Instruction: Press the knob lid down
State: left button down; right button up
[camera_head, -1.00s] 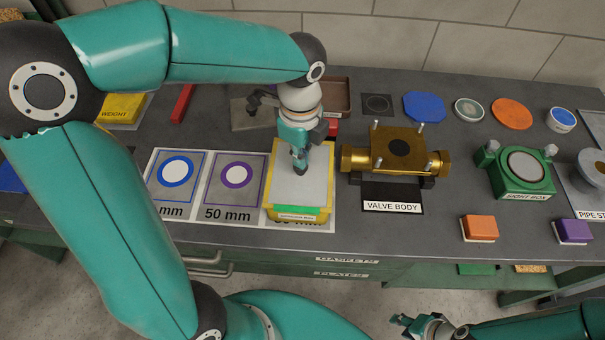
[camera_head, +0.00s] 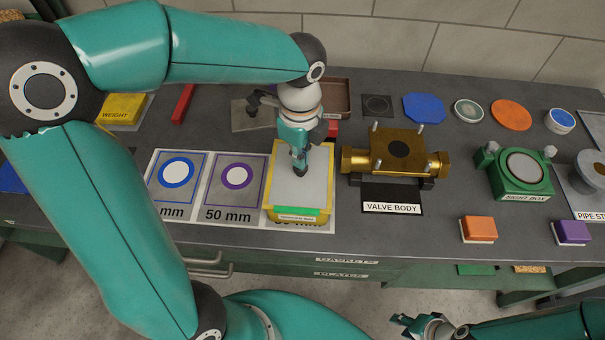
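A yellow box (camera_head: 266,195) with a flat pale grey top (camera_head: 312,192) stands on the right part of the gasket size sheet; it looks like the lidded item, but no knob shows clearly. My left gripper (camera_head: 300,171) points down over the middle of this top. Its fingertips look closed together, at or very near the surface; contact cannot be made out. Anything directly under the fingertips is hidden. My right gripper (camera_head: 404,327) is low at the front, beyond the bench edge, empty with its fingertips apart.
The brass valve body (camera_head: 397,150) stands just right of the yellow box. The green sight box (camera_head: 522,172), an orange block (camera_head: 478,229) and a purple block (camera_head: 571,232) are further right. A brown tray (camera_head: 338,97) lies behind my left gripper.

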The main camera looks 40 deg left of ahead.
pick_arm(q)
notch_tip(320, 180, up, 7)
jog(key=p, duration=0.5)
jog(key=shift+f, duration=0.15)
notch_tip(320, 180, up, 12)
dwell(0.6)
jog(key=shift+f, duration=0.15)
